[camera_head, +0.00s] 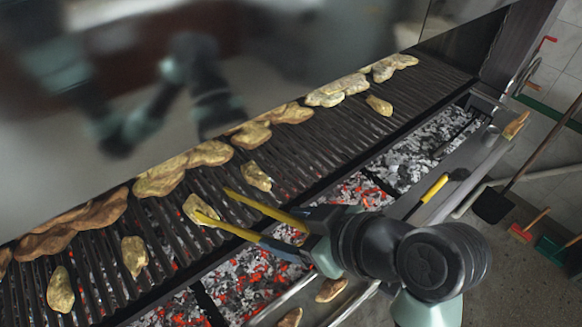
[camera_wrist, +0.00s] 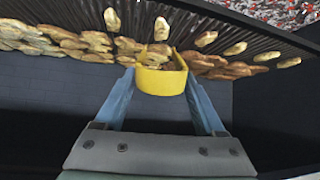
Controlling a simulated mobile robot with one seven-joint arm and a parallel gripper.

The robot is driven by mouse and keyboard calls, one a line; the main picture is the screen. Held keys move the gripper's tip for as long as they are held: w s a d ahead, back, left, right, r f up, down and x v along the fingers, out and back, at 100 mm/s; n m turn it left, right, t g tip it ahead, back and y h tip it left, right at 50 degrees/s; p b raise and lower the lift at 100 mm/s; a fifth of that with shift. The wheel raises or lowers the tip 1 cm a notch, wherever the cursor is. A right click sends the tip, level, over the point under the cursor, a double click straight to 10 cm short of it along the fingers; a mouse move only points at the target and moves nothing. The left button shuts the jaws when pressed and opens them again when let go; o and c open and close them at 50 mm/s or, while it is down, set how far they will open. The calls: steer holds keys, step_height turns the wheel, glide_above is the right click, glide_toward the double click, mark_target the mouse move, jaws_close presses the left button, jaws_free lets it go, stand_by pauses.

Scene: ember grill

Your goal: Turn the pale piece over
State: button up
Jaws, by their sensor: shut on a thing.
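My gripper (camera_head: 290,230) is shut on yellow tongs (camera_head: 258,204), which also show as a yellow U-shape between my blue fingers in the wrist view (camera_wrist: 160,82). The two tong tips are apart and reach out over the grill bars. A pale yellow piece (camera_head: 193,204) lies on the bars at the nearer tip, which overlaps its lower edge in the head view; I cannot tell if they touch. In the wrist view a pale piece (camera_wrist: 161,29) shows just beyond the tongs. Several other single pieces look similarly pale.
Another piece (camera_head: 257,176) lies just beyond the farther tong tip. A long row of browned pieces (camera_head: 210,153) lines the grill's back edge. Glowing coals (camera_head: 250,285) lie below the front edge. A yellow-handled tool (camera_head: 434,188) rests on the front ledge at right.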

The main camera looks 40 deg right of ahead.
steer(key=shift+s, duration=0.1)
steer(key=s+d+p, duration=0.1)
steer(key=s+p, duration=0.1)
steer(key=s, duration=2.5)
